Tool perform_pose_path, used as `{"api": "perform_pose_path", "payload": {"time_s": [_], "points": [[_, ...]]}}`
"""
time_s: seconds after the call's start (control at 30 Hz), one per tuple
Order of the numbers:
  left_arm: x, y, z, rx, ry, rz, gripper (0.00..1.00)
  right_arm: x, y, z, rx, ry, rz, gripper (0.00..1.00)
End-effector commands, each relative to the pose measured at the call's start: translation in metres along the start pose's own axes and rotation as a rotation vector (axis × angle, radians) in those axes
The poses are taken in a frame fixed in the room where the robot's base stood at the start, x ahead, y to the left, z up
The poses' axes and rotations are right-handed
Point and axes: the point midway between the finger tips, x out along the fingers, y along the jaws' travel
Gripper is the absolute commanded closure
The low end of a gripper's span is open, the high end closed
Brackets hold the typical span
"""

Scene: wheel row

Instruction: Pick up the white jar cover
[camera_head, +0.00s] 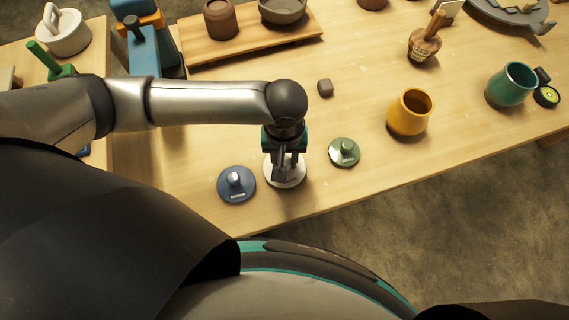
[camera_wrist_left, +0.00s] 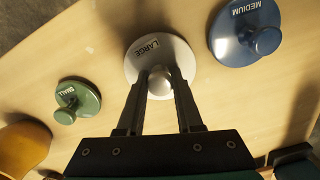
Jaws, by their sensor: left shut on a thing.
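The white jar cover (camera_head: 287,176), a round disc with a knob, is on the wooden table near its front edge. In the left wrist view the white cover (camera_wrist_left: 163,58) is marked "LARGE". My left gripper (camera_head: 285,160) is above it, with its fingers shut on the knob. The left wrist view also shows the two fingertips (camera_wrist_left: 160,78) on either side of the knob. Whether the cover is touching the table or slightly raised, I cannot tell. My right gripper is not in view.
A blue cover (camera_head: 236,184) marked "MEDIUM" lies to the left and a green cover (camera_head: 344,152) marked "SMALL" to the right.

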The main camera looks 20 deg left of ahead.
Motion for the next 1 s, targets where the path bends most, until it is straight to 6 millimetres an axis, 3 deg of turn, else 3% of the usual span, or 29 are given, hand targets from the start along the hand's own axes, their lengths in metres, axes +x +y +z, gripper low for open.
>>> {"api": "perform_pose_path", "payload": {"time_s": [0.17,0.77,0.87,1.0], "points": [[0.0,0.0,0.0,0.0,0.0,-0.001,1.0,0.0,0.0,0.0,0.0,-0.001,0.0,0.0],[-0.001,0.0,0.0,0.0,0.0,0.0,1.0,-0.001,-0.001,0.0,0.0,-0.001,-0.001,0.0],[-0.009,0.0,0.0,0.0,0.0,0.001,1.0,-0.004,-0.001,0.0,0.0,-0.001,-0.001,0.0],[-0.034,0.0,-0.001,0.0,0.002,0.003,1.0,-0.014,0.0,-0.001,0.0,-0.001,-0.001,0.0]]}}
